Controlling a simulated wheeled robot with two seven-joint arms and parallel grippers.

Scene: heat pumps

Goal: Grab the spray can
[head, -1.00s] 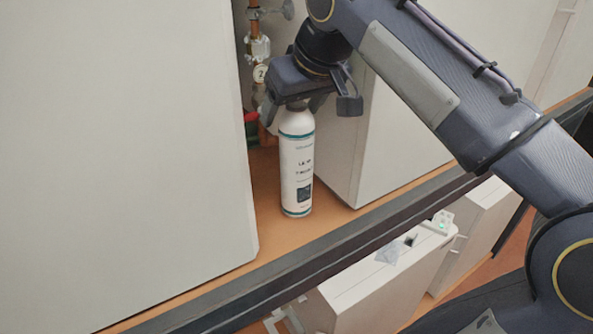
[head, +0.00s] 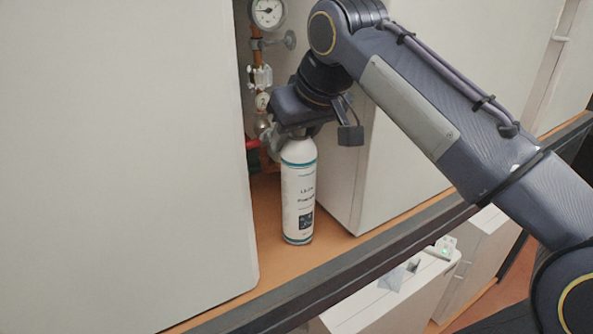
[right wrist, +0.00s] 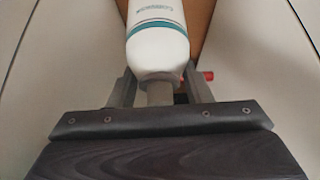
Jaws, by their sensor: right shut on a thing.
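The spray can (head: 297,195) is white with teal bands and dark print. It stands upright on the orange-brown shelf (head: 268,225), in the gap between two large white cabinets. My right gripper (head: 297,134) is above it and shut on its top. The right wrist view shows the can (right wrist: 157,45) from above, with its narrow grey top between the fingers of my right gripper (right wrist: 161,85). The exact finger contact is partly hidden. My left gripper is not in view.
A white cabinet (head: 120,150) stands close on the left, another (head: 400,165) on the right. Behind the can are a copper pipe with a pressure gauge (head: 268,12) and a red-handled valve (head: 252,144). The dark shelf edge (head: 370,245) runs in front.

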